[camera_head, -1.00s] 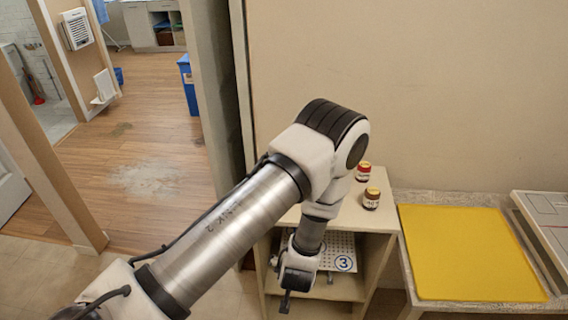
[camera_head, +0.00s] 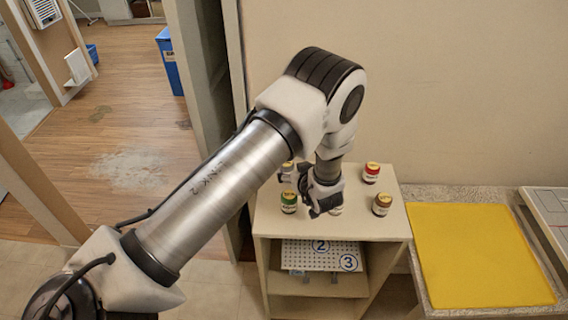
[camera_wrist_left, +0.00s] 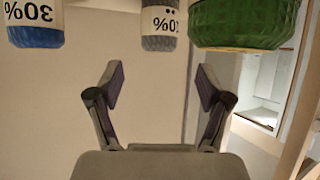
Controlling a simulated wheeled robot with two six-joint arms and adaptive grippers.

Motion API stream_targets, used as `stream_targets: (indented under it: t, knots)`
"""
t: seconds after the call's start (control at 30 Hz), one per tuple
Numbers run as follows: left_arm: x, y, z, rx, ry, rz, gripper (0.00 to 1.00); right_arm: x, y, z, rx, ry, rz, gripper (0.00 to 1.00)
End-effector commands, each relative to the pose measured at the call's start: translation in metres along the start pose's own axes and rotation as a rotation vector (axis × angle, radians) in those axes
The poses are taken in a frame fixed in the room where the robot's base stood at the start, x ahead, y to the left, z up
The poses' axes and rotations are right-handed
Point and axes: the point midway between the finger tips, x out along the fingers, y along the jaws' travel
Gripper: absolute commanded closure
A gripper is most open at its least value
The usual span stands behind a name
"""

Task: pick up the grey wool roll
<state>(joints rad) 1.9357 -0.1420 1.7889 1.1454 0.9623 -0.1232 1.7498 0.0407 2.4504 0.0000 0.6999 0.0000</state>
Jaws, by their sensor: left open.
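The grey wool roll (camera_wrist_left: 160,42), with a white label, is at the top middle of the left wrist view, cut by the frame edge. It stands between a blue roll (camera_wrist_left: 35,36) and a larger-looking green one (camera_wrist_left: 240,24). Printed text is upside down there. My left gripper (camera_wrist_left: 160,84) is open, and its two fingers frame empty space below the grey roll in that picture. In the head view the left gripper (camera_head: 318,208) is low over the shelf top, right of the green item. I cannot tell for sure which item there is the grey roll. My right gripper is not in view.
The shelf unit (camera_head: 275,228) also bears a green item (camera_head: 288,202), a red one (camera_head: 371,173) and a brown one (camera_head: 382,204). A numbered white board (camera_head: 308,256) lies on a lower shelf. A yellow mat (camera_head: 480,255) lies right. A wall stands behind.

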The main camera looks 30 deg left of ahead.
Motion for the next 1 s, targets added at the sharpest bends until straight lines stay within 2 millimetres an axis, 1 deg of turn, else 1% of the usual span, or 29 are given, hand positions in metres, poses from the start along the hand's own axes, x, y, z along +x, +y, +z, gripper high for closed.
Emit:
stream_targets:
  t: [0.17,0.23,0.3,0.4,0.53,0.57,0.6,0.67,0.7,0.73,1.0]
  knots:
    - [0.027,-0.001,-0.004,-0.001,-0.002,-0.003,0.22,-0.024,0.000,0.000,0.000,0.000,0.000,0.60]
    - [0.041,0.000,-0.001,-0.001,-0.002,-0.003,0.22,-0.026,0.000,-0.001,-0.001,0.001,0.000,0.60]
    - [0.049,0.000,-0.001,0.000,-0.001,-0.001,0.22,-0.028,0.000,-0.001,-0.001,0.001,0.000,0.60]
    - [0.053,0.001,0.001,0.002,0.000,0.000,0.22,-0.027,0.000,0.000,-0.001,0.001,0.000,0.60]
    - [0.053,0.001,0.002,0.002,0.000,0.001,0.22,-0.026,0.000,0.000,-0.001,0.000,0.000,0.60]
    - [0.053,0.001,0.001,0.002,0.000,0.001,0.32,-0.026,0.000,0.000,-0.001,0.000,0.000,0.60]
    - [0.053,0.001,0.001,0.002,0.000,0.001,0.47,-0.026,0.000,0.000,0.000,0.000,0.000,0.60]
    - [0.053,0.001,0.001,0.002,-0.001,0.001,0.68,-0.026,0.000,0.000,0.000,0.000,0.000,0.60]
    - [0.053,0.001,0.002,0.002,-0.001,0.001,0.82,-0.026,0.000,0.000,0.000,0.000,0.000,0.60]
    - [0.053,0.001,0.002,0.002,-0.001,0.001,0.87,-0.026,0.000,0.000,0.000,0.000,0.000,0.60]
    - [0.053,0.000,0.003,0.003,-0.003,-0.001,0.87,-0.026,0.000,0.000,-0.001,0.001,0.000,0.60]
